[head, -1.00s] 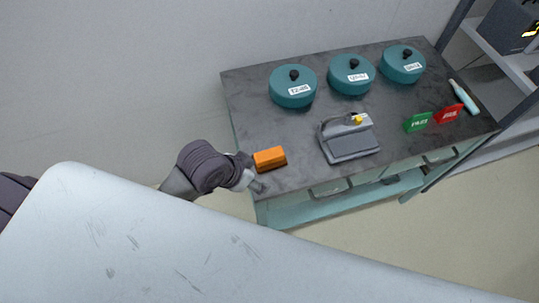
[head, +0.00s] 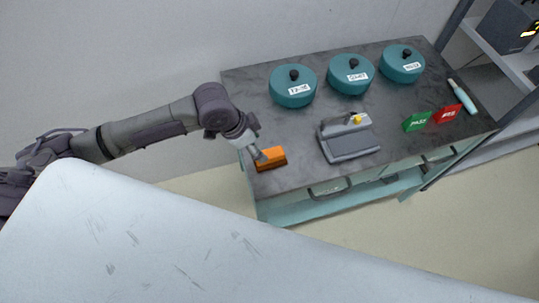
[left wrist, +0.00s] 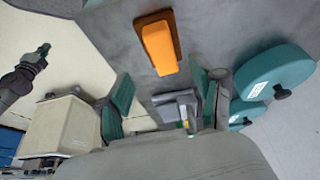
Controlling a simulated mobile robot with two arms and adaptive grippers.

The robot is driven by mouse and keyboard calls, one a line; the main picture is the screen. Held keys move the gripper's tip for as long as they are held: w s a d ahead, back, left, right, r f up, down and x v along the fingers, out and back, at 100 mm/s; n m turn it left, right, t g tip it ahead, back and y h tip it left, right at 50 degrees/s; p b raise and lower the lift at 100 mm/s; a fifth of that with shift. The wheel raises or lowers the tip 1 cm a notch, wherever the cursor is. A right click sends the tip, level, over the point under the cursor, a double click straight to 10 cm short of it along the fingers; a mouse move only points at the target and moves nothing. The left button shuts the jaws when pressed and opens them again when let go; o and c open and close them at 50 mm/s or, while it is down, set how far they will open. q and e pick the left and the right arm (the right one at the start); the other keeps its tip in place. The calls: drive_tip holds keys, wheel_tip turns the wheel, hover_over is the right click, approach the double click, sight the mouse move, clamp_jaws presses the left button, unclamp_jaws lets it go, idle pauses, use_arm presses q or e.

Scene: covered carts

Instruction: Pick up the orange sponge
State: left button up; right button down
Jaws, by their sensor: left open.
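The orange sponge (head: 271,157) is a small block on the near left part of the dark grey cart top (head: 300,125). My left gripper (head: 259,154) is open and slants down from the left, right at the sponge's left end in the head view. In the left wrist view the sponge (left wrist: 163,45) lies just beyond my spread left fingers (left wrist: 162,97), and nothing is between them. Whether a finger touches it I cannot tell. A dark arm part at the left of the wrist view seems to be my right arm, with its gripper (left wrist: 40,52) too small to read.
Three teal lidded pots (head: 292,86) stand along the cart's back. A grey device (head: 348,140) with a yellow part sits right of the sponge. Green (head: 417,122) and red (head: 446,114) signs and a pale bottle (head: 462,97) are at the right. Bare top lies between sponge and pots.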

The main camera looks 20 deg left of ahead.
sight(269, 154)
use_arm(q)
drive_tip(key=x, duration=0.2)
drive_tip(key=p+x, duration=0.1)
drive_tip(key=x, duration=0.5)
drive_tip(key=shift+w+d, duration=0.15)
drive_tip(key=shift+w, duration=0.25)
drive_tip(key=shift+s, duration=0.1)
drive_tip(key=c, duration=1.2)
